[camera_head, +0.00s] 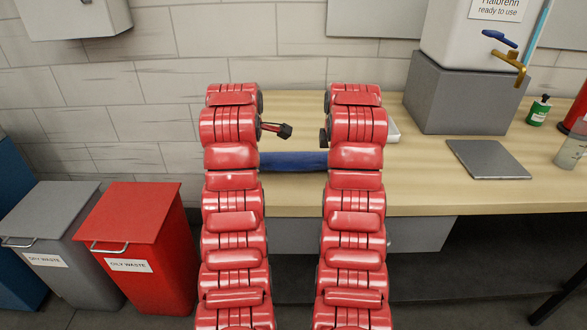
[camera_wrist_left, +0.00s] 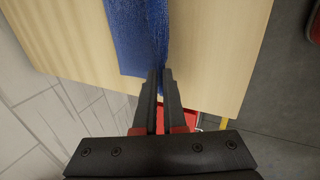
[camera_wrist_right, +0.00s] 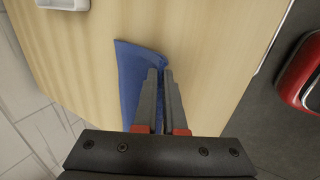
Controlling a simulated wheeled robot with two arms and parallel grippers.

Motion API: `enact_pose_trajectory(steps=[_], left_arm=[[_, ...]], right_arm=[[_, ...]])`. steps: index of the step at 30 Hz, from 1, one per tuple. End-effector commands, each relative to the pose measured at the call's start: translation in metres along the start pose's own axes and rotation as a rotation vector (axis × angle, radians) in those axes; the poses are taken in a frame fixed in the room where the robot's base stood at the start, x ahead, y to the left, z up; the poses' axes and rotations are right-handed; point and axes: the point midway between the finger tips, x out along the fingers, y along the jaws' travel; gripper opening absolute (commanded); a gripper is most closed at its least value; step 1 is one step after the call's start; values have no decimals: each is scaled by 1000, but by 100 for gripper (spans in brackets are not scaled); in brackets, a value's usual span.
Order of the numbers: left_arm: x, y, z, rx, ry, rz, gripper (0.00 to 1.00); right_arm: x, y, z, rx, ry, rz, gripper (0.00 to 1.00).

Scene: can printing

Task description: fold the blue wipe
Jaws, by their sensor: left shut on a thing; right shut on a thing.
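The blue wipe (camera_head: 293,161) lies on the wooden table between my two red arms, seen as a narrow blue band in the head view. In the left wrist view the wipe (camera_wrist_left: 136,38) runs up from my left gripper (camera_wrist_left: 160,74), whose fingers are shut on its edge near a corner. In the right wrist view the wipe (camera_wrist_right: 134,82) shows one end, and my right gripper (camera_wrist_right: 161,74) is shut on its edge there. In the head view my arms hide both gripping points and the wipe's ends.
The table (camera_head: 420,189) is clear around the wipe. A flat grey plate (camera_head: 487,159), a green bottle (camera_head: 538,112) and a grey block (camera_head: 462,95) under a white tank stand to the right. A white tray (camera_head: 392,128) is partly hidden. A red waste bin (camera_head: 141,230) stands left.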

Motion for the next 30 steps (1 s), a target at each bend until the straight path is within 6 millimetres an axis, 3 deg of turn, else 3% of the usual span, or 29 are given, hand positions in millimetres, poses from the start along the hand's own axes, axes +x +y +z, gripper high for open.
enact_pose_trajectory(steps=[7,9,15,23,30], left_arm=[[0,0,0,0,0,2,0],[0,0,0,0,0,1,18],[0,0,0,0,-1,1,55],[-1,0,0,0,-1,1,55],[-35,2,4,1,-10,1,55]], right_arm=[[0,0,0,-1,1,1,0],[0,0,0,-1,1,1,19],[0,0,0,-1,1,1,55],[-1,0,-1,-1,1,1,55],[-35,2,-4,-2,9,1,55]])
